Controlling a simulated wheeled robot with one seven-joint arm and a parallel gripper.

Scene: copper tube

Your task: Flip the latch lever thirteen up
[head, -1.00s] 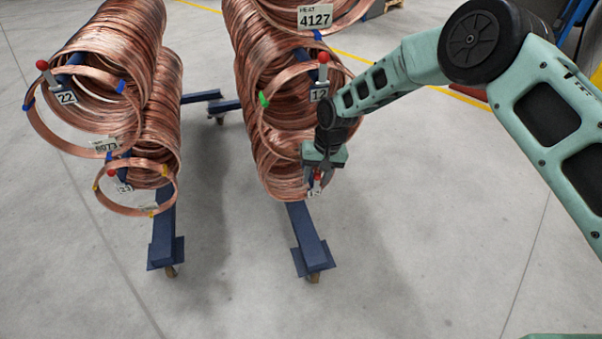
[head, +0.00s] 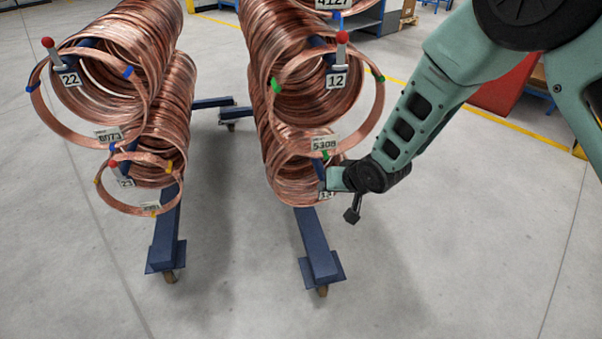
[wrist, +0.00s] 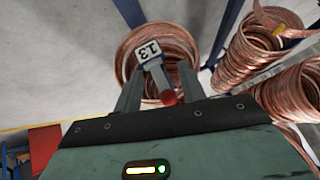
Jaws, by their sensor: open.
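Latch lever thirteen shows in the wrist view as a grey lever with a red knob (wrist: 169,97), beside a white "13" tag (wrist: 148,50). The copper coil (wrist: 127,45) lies behind it. My gripper (wrist: 160,72) is open, with one finger on each side of the lever and the red knob close to the palm. I cannot tell whether either finger touches it. In the head view my gripper (head: 338,180) is at the right of the lower coil (head: 290,185). The "13" tag (head: 326,195) is partly visible there; the knob is hidden.
Lever twelve (head: 341,55), with a red knob, stands above on the same rack. A "5308" tag (head: 324,143) hangs just above my gripper. The left rack holds levers 22 (head: 52,60) and 23 (head: 116,172).

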